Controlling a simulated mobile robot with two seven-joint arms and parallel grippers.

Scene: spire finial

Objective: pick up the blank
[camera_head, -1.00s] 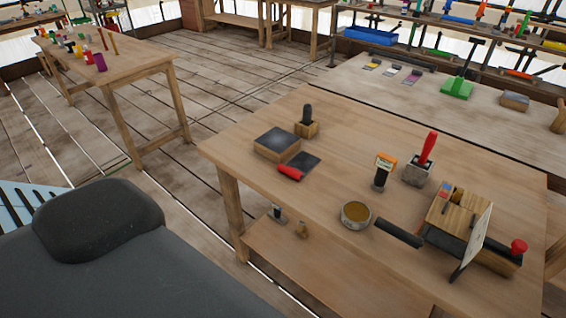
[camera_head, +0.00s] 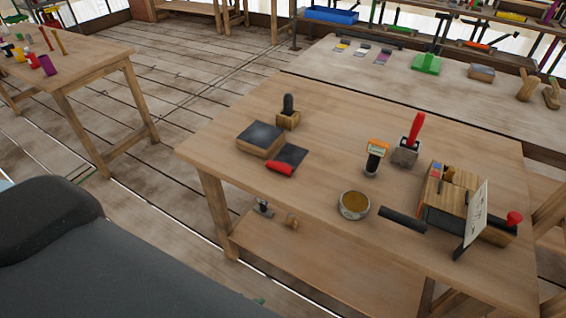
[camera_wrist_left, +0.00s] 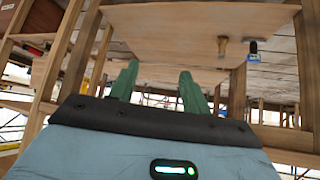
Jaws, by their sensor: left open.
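I cannot tell for sure which thing is the blank. On the wooden workbench (camera_head: 330,150) in the head view are a dark-topped wooden block (camera_head: 260,138), a dark plate with a red roll (camera_head: 280,168), a round tin (camera_head: 353,205) and a dark bar (camera_head: 402,220). Two small things (camera_head: 263,206) (camera_head: 291,221) stand on its lower shelf. My left gripper (camera_wrist_left: 157,80) shows in the left wrist view with its two green fingers apart and nothing between them. My right gripper is not in view.
A wooden device with an upright card (camera_head: 472,222) stands at the bench's right end. A red-handled tool in a grey block (camera_head: 408,140) stands behind it. Another table (camera_head: 85,75) is at the far left. Open plank floor (camera_head: 190,75) lies between the tables.

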